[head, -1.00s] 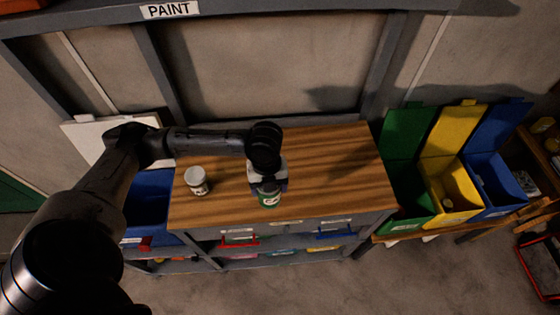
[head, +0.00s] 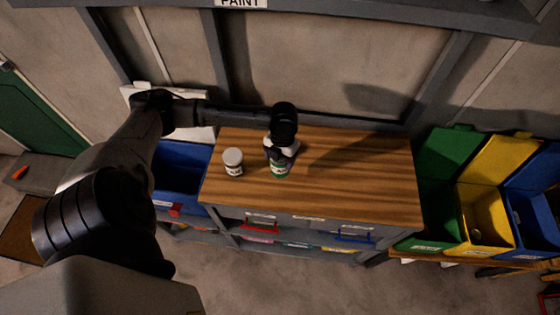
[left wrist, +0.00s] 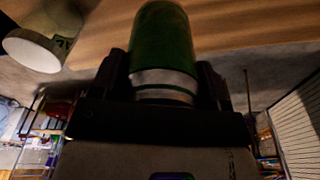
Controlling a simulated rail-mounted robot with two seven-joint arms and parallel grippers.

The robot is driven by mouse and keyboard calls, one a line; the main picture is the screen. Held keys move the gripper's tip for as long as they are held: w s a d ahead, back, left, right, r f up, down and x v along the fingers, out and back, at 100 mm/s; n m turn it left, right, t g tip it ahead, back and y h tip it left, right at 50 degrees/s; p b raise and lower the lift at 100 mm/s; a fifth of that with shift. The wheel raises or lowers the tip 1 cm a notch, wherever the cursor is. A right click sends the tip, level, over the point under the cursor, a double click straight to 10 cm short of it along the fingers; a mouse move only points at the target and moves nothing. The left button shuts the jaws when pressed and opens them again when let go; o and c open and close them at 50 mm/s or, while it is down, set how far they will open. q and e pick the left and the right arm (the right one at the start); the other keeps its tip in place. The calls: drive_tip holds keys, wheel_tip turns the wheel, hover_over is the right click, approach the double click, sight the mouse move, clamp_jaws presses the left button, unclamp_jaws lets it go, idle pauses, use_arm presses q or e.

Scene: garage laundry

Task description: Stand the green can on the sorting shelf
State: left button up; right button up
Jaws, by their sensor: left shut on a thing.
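My left gripper (head: 281,154) is shut on the green can (head: 280,171), over the wooden top of the workbench. The can also shows in the left wrist view (left wrist: 162,40), between the two fingers, with a silvery band near the gripper. From the head view I cannot tell whether the can touches the top or hangs above it. A grey shelf (head: 350,10) with a sign reading PAINT, cut off at the picture's edge, runs along the top of the head view. My right gripper is not in view.
A white-lidded can (head: 233,163) stands left of the green can. The wooden top (head: 360,180) is clear to the right. Green, yellow and blue bins (head: 485,215) stand at the right. A blue bin (head: 180,175) is at the left. Labelled compartments lie under the top.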

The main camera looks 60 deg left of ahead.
use_arm(q)
drive_tip(key=shift+w+a+f, duration=0.25)
drive_tip(key=shift+a+f, duration=0.25)
drive_tip(key=shift+a, duration=0.35)
drive_tip(key=shift+f, duration=2)
drive_tip(key=shift+f, duration=0.15)
drive_tip(key=o, duration=0.9)
